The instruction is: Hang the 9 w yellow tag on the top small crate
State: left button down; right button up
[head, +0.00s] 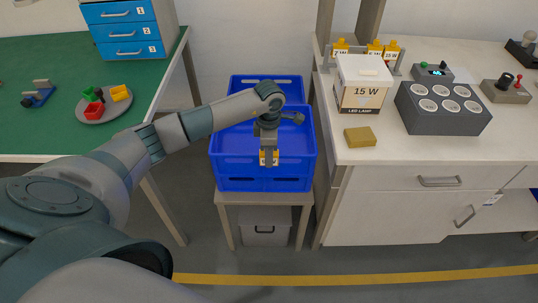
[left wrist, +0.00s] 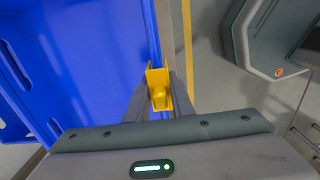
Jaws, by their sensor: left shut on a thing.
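A yellow tag (head: 263,158) with a pale face is at the front wall of the blue crate (head: 230,164) in the head view. My left gripper (head: 268,150) points down at that wall and is shut on the tag. In the left wrist view, the yellow tag (left wrist: 158,86) sits between my finger tips (left wrist: 160,98), right at the rim of the blue crate (left wrist: 95,60). I cannot tell whether its hook is over the rim or only beside it. The tag's print is too small to read. My right gripper is not in view.
The crate stands on a small table (head: 228,199) between the green bench (head: 50,62) and the white counter (head: 365,152). Several yellow tags hang on a rack (head: 373,50) behind the 15 W lamp box (head: 362,84). A yellow block (head: 360,137) lies near the counter's front edge.

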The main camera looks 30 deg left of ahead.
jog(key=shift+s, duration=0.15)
pick_arm(q)
jog(key=c, duration=1.5)
grip_release()
jog(key=shift+o, duration=0.2)
jog(key=shift+r, duration=0.15)
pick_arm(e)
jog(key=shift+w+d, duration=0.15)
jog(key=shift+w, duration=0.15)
pick_arm(q)
jog(key=shift+r, duration=0.65)
notch_tip(320, 180, up, 16)
jog(key=b, duration=0.2)
jog(key=shift+b, duration=0.35)
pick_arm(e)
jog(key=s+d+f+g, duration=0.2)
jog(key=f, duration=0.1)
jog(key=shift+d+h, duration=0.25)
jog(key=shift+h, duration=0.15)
pick_arm(q)
jog(key=shift+f, duration=0.15)
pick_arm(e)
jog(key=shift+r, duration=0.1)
